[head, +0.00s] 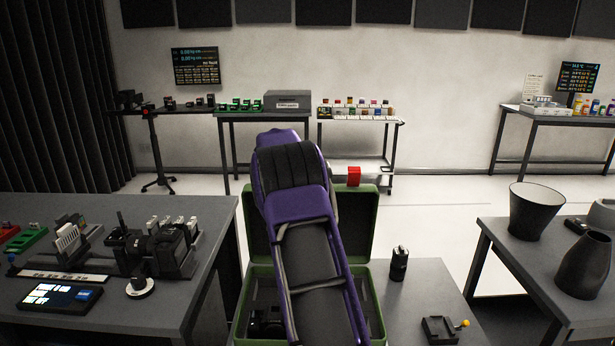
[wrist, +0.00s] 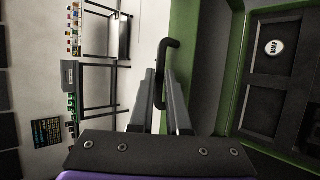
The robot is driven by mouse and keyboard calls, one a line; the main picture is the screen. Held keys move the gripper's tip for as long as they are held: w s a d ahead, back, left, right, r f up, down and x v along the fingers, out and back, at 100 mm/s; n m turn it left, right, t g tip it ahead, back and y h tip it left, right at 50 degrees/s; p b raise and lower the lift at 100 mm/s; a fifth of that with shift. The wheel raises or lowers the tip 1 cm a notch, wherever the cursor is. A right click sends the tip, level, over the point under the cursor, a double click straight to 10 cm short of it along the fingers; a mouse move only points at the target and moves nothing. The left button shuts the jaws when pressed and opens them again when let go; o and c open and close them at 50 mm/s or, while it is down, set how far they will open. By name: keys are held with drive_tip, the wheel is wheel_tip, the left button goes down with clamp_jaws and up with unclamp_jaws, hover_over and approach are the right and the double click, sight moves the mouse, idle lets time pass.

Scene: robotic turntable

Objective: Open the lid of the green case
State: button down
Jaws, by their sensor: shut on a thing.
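The green case (head: 378,310) stands open below my arm in the head view. Its lid (head: 369,222) is raised, roughly upright at the back of the case; my purple arm hides the middle of both. In the wrist view my gripper (wrist: 166,74) is shut on the black lid handle (wrist: 172,45), a bent bar at the lid's outer side. The green lid rim (wrist: 180,20) is just right of the fingers. The dark case interior (wrist: 275,75) with a round white label lies farther right. My gripper is hidden in the head view.
A left table (head: 185,310) carries a tablet and black devices. A small black cylinder (head: 399,263) and a black fixture with a yellow knob (head: 440,328) stand right of the case. The right table (head: 550,290) holds dark funnel-shaped vessels. Open floor lies behind the lid.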

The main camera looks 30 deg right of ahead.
drive_tip(key=c, duration=1.1)
unclamp_jaws()
drive_tip(key=shift+r, duration=0.45)
drive_tip(key=shift+o, duration=1.1)
drive_tip(key=shift+f, duration=0.2)
drive_tip(key=shift+a, duration=0.1)
drive_tip(key=b+v, duration=0.1)
drive_tip(key=v, duration=1.6)
drive_tip(key=shift+s, duration=0.15)
